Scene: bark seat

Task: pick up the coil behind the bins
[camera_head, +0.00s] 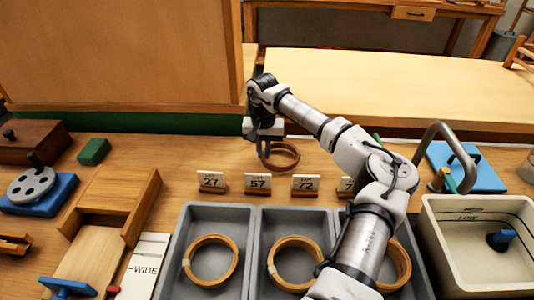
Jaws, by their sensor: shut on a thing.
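My gripper (262,142) hangs from the arm behind the grey bins and is shut on a brown coil (284,155). The coil is a ring, held at its left side; I cannot tell whether it touches the table. Below it in the picture stand number cards: 27 (211,180), 57 (258,182) and 72 (305,183). The left bin (194,215) and middle bin (263,217) each hold a lighter ring with a pale tag. The right bin (420,285) also holds a ring, partly hidden by my arm.
A wooden tray (120,205), a blue block with a grey disc (37,190) and a green block (94,151) lie left. A cream basin (440,245) with a tap stands right. A tall wooden panel (120,55) rises behind left.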

